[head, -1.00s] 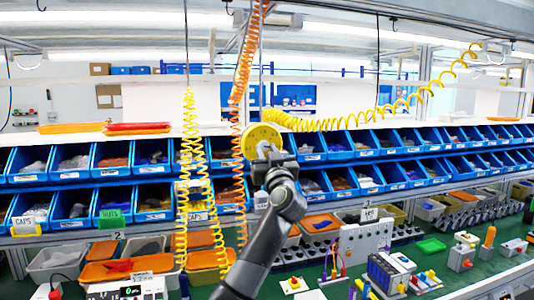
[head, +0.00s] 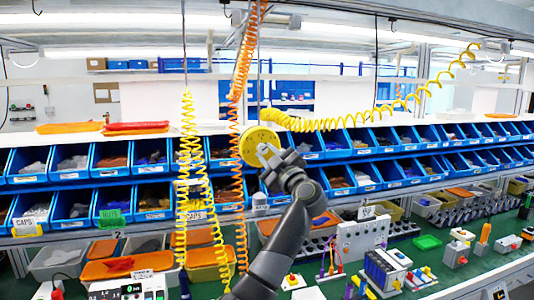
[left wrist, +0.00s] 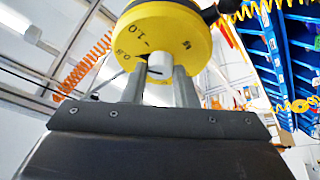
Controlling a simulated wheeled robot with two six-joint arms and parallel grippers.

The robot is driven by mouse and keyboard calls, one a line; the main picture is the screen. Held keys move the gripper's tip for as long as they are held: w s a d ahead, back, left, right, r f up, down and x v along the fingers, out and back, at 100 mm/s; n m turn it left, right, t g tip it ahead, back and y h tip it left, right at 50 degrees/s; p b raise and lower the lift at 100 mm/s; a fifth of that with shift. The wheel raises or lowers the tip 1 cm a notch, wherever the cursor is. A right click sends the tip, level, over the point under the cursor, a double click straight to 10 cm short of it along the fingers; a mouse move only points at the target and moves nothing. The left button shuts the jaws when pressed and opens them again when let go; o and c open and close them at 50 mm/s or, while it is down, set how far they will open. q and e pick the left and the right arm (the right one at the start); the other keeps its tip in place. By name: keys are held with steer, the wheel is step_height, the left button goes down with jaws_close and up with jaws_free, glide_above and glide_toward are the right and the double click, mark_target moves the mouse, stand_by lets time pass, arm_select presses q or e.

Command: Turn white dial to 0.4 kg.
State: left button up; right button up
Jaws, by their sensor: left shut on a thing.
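The yellow round body (head: 255,143) of the rotary switch hangs in front of the blue bins in the head view, with a yellow coiled hose at its upper right. The white dial (left wrist: 159,66) is a short white cylinder below this face. My left gripper (left wrist: 160,72) is shut on the white dial, one finger on each side. In the head view my left gripper (head: 268,154) hides the dial. The dial's exact setting cannot be read. My right gripper is not in view.
Two rows of blue bins (head: 150,155) run behind the switch. An orange coiled hose (head: 236,130) and a yellow coiled hose (head: 190,150) hang just left of it. Below, a green bench (head: 400,250) carries boxes and small devices.

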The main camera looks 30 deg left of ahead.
arm_select(q)
steer(key=n+g, duration=0.1)
steer(key=n, duration=0.3)
steer(key=shift+w+d+r+n+g, duration=0.1)
steer(key=shift+r+n+g, duration=0.05)
steer(key=shift+n+g, duration=0.25)
steer(key=n+g, duration=0.1)
steer(key=n, duration=0.2)
steer(key=shift+r+h, duration=0.1)
steer(key=shift+h, duration=0.3)
steer(key=n+h, duration=0.1)
steer(key=n, duration=0.1)
steer(key=n+g+h+b, duration=0.1)
steer(key=n, duration=0.2)
steer(key=shift+r, duration=0.2)
steer(key=n+h+b, duration=0.1)
steer(key=n+b, duration=0.1)
steer(key=n, duration=0.2)
steer(key=shift+r+h, duration=0.15)
steer(key=shift+h, duration=0.25)
steer(key=n+h+b, duration=0.1)
steer(key=n+b, duration=0.1)
steer(key=n, duration=0.1)
steer(key=shift+r+n+t+h, duration=0.2)
steer(key=shift+n+t+h, duration=0.1)
steer(key=shift+t+h, duration=0.1)
steer(key=o, duration=1)
steer(key=shift+r, duration=0.1)
